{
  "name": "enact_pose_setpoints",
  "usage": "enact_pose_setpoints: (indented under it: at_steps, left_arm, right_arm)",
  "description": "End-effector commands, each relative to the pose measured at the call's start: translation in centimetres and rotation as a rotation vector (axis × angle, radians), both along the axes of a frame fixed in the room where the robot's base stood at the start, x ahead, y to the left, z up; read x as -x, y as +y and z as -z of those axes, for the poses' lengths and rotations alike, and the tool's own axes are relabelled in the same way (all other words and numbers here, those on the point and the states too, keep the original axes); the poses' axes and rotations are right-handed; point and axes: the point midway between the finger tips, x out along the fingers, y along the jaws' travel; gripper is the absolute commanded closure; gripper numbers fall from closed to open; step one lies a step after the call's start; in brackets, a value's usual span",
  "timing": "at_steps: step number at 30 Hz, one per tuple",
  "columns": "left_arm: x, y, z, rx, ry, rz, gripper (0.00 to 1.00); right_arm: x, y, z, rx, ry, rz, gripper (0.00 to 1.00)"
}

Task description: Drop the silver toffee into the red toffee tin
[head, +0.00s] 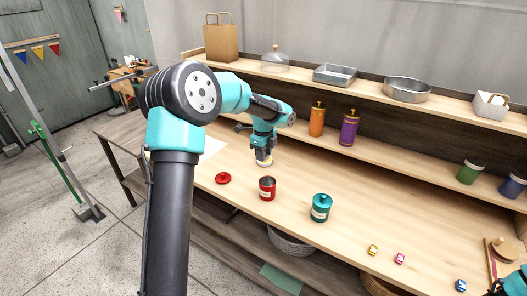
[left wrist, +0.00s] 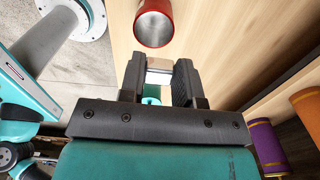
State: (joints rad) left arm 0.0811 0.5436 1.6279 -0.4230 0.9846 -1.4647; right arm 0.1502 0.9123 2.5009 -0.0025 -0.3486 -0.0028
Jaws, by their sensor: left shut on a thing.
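The red toffee tin (head: 267,193) stands upright and open on the counter, and its open mouth also shows in the left wrist view (left wrist: 154,27). Its red lid (head: 223,178) lies on the counter to its left. My left gripper (head: 263,160) is above the counter, just behind the tin in the head view. It is shut on the silver toffee (left wrist: 159,76), which shows between the fingers in the left wrist view, partly hidden by them. The toffee is apart from the tin. Part of my right arm shows at the bottom right corner; its fingers are not clear.
A closed teal tin (head: 320,209) stands right of the red one. Yellow (head: 373,249), pink (head: 399,258) and blue (head: 460,285) toffees lie along the front right. Orange (head: 317,121) and purple (head: 348,129) canisters stand at the back. Counter between is clear.

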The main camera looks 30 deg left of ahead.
Motion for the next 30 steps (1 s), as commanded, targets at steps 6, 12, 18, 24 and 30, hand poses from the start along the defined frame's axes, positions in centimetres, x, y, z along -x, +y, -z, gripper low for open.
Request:
enact_pose_setpoints:
  at_steps: [6, 12, 18, 24, 30]
  left_arm:
    - [0.0, 0.0, 2.4, 0.000, 0.001, 0.001, 0.81]
    - [0.0, 0.0, 4.0, 0.000, 0.000, -0.001, 0.81]
    - [0.0, 0.0, 4.6, 0.000, -0.001, -0.001, 0.81]
    - [0.0, 0.0, 4.6, 0.000, -0.001, -0.001, 0.81]
    - [0.0, 0.0, 4.6, 0.000, -0.001, 0.000, 0.51]
  right_arm:
    - [0.0, 0.0, 0.0, 0.000, 0.000, 0.000, 0.01]
    - [0.0, 0.0, 0.0, 0.000, 0.000, 0.000, 0.01]
    - [0.0, 0.0, 0.0, 0.000, 0.000, 0.000, 0.01]
    - [0.0, 0.0, 0.0, 0.000, 0.000, 0.000, 0.01]
    - [0.0, 0.0, 0.0, 0.000, 0.000, 0.000, 0.01]
